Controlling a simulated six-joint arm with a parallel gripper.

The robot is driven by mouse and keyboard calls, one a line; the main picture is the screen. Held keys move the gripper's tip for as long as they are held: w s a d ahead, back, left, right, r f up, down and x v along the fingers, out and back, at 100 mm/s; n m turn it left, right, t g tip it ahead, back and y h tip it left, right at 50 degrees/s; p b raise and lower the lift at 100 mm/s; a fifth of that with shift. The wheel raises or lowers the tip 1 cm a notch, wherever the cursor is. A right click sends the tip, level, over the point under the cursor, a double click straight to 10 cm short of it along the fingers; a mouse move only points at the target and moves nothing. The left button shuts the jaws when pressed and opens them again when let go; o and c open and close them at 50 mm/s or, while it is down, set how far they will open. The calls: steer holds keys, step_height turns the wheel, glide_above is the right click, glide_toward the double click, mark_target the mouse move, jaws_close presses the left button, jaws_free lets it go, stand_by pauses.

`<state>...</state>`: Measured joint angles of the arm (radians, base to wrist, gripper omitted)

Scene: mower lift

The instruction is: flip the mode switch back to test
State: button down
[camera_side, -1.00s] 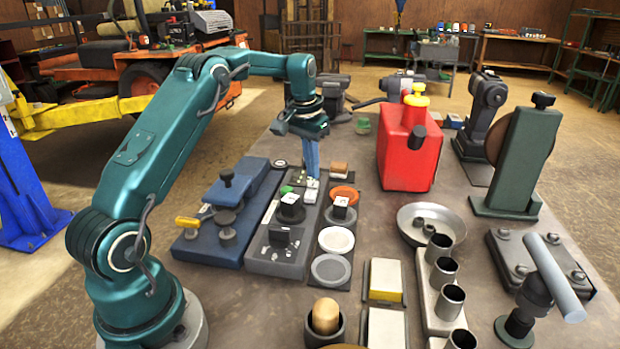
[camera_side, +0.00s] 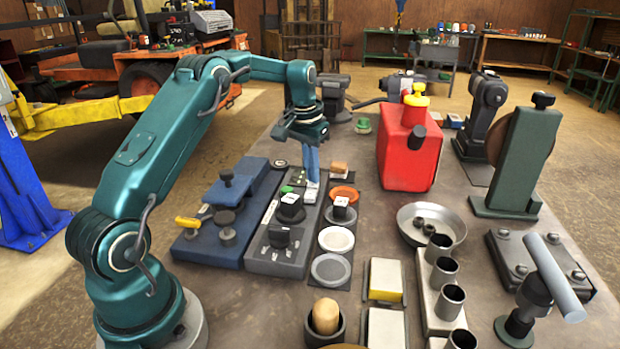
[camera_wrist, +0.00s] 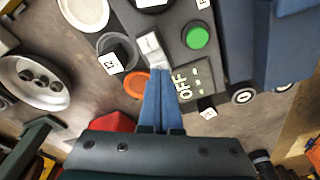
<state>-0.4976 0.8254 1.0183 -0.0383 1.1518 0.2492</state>
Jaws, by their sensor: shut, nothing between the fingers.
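The grey control panel (camera_side: 284,258) lies on the bench, with a black knob (camera_side: 291,205) and a green button (camera_side: 287,190) that also shows in the wrist view (camera_wrist: 197,37). A pale switch (camera_wrist: 152,47) sits beside that button in the wrist view; I cannot read its position.
A blue fixture (camera_side: 215,248) with a yellow handle lies left of the panel. An orange dish (camera_side: 345,193) and white dishes (camera_side: 336,240) stand close on its right. A red can (camera_side: 408,150) stands farther right. Numbered cubes (camera_wrist: 114,63) are near my fingers.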

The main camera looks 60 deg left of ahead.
steer(key=shift+f, duration=0.45)
steer(key=shift+r, duration=3.55)
